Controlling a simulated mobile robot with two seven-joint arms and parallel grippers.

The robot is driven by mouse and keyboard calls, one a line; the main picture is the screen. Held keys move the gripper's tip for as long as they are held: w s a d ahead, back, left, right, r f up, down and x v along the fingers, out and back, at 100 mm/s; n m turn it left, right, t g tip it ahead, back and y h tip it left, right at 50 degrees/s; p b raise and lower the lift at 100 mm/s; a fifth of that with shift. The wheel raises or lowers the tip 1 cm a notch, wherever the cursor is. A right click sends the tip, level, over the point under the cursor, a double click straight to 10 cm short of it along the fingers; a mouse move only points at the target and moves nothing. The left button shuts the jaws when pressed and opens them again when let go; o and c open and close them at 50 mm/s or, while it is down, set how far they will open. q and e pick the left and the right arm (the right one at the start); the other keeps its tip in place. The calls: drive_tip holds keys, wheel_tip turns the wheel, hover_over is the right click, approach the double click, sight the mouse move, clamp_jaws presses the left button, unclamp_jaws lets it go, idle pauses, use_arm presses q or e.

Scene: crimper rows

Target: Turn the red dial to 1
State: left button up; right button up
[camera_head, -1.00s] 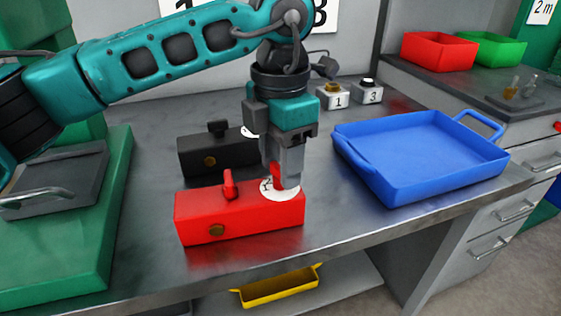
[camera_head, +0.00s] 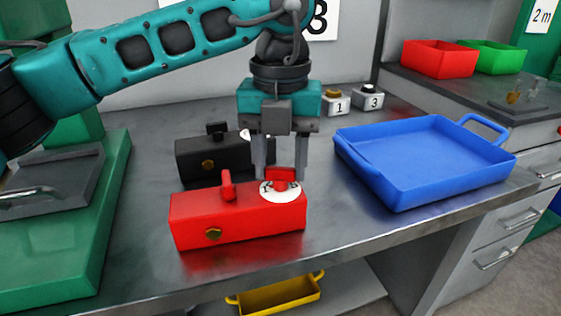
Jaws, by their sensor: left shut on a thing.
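A red box (camera_head: 240,222) stands on the grey workbench. On its top right is a white dial plate (camera_head: 267,193) with dark marks, and on that sits the red dial (camera_head: 282,175). A red lever (camera_head: 227,184) stands up on the box's left part. My left gripper (camera_head: 281,172) points down over the dial, with one finger on each side of it, shut on the dial. Its grip face lies across the picture. The figures on the plate are too small to read, partly covered by the dial. My right gripper is not in view.
A black box (camera_head: 200,158) of the same kind stands just behind the red one. A blue tray (camera_head: 425,165) lies to the right. A green stand (camera_head: 75,250) fills the left.

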sight(280, 168)
use_arm(q)
drive_tip(key=shift+n, duration=1.1)
drive_tip(key=o, duration=1.1)
drive_tip(key=shift+c, duration=0.2)
wheel_tip(280, 168, up, 13)
drive_tip(key=p, duration=0.2)
drive_tip(key=shift+s, duration=0.15)
